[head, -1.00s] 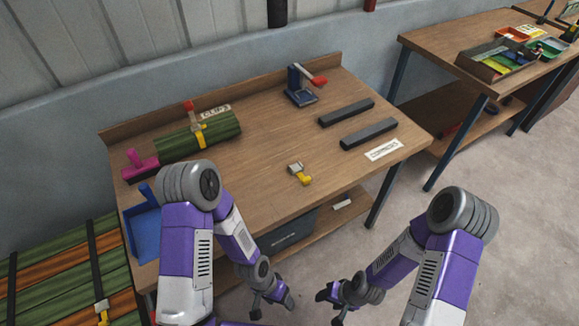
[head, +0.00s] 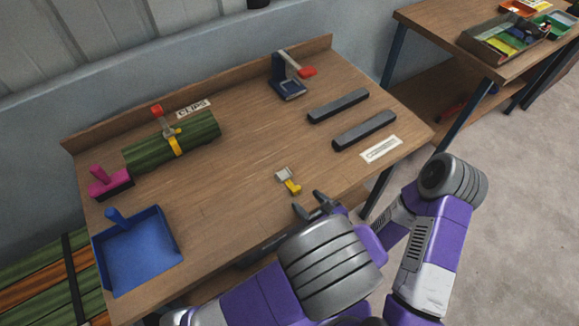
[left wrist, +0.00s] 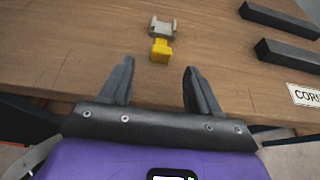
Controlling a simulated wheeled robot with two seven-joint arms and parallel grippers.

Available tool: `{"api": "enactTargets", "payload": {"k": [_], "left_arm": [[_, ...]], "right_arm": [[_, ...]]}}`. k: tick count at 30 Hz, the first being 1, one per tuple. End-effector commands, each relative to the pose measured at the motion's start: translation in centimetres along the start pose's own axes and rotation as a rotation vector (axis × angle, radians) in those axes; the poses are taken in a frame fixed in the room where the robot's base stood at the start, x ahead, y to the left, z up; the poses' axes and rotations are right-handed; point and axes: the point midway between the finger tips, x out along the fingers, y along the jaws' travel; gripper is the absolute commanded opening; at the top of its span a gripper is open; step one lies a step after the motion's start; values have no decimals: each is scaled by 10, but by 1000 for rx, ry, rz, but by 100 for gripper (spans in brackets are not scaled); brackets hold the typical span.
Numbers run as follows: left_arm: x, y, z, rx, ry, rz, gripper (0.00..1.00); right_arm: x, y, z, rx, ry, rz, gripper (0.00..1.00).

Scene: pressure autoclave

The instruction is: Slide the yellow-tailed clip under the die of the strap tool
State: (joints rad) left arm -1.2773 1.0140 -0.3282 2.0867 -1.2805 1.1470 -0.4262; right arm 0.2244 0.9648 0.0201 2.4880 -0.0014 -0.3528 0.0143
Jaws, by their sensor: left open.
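The clip (head: 285,175), a small grey metal piece with a yellow tail, lies flat on the bench near its front edge. Its tail faces my left gripper (head: 309,203), which is open and empty just in front of it at the bench edge. In the left wrist view, the clip (left wrist: 161,28) lies beyond and between the two fingertips, untouched. A blue-based lever tool with a red handle (head: 288,86) stands at the back right. I cannot tell the die on either. My right gripper is hidden.
Two dark bars (head: 364,131) lie at the right beside a white label (head: 381,150). The green bundle (head: 204,133), a pink-handled item (head: 108,184) and a blue dustpan-like tray (head: 139,252) occupy the left. The bench middle is clear.

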Motion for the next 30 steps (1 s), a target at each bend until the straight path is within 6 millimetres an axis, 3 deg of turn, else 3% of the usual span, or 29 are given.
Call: {"api": "enactTargets", "payload": {"k": [10, 18, 25, 30], "left_arm": [[33, -3, 0, 0, -1, -1, 62], [70, -7, 1, 1, 0, -1, 62], [72, -7, 3, 1, 0, -2, 62], [71, -7, 3, 1, 0, -2, 36]], "right_arm": [[11, 5, 1, 1, -4, 0, 56], [24, 9, 0, 1, -3, 0, 56], [23, 9, 0, 1, -3, 0, 56], [23, 9, 0, 1, -3, 0, 56]]}}
